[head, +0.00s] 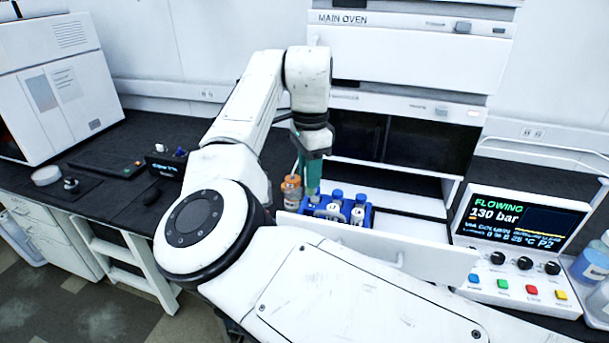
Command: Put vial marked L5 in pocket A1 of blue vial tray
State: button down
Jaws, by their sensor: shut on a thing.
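The blue vial tray (370,214) sits in a pulled-out white drawer below the oven module. Several vials with blue caps stand in it, among them one at the middle back (336,195) and one at the right (358,214). Their marks and the pocket labels are too small to read. My gripper (312,190) points down with its green fingers over the tray's left back part. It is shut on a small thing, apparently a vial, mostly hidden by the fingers. I cannot tell whether this vial is L5 or whether it is seated in a pocket.
An amber bottle with an orange cap (291,192) stands close left of my gripper and the tray. The drawer front (400,255) rises before the tray. A control panel reading FLOWING, 130 bar (520,225) stands at right. The dark bench at left (115,200) has free room.

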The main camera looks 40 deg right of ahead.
aim_at(308, 192)
jog(key=shift+w+f, duration=0.2)
jog(key=shift+f, duration=0.5)
notch_tip(308, 192, down, 4)
jog(key=b, duration=0.4)
jog(key=shift+b, duration=0.4)
jog(key=shift+p, duration=1.1)
jog(key=shift+f, duration=0.2)
jog(key=shift+f, duration=0.9)
jog(key=shift+f, duration=0.55)
jog(key=shift+c, duration=2)
grip_release()
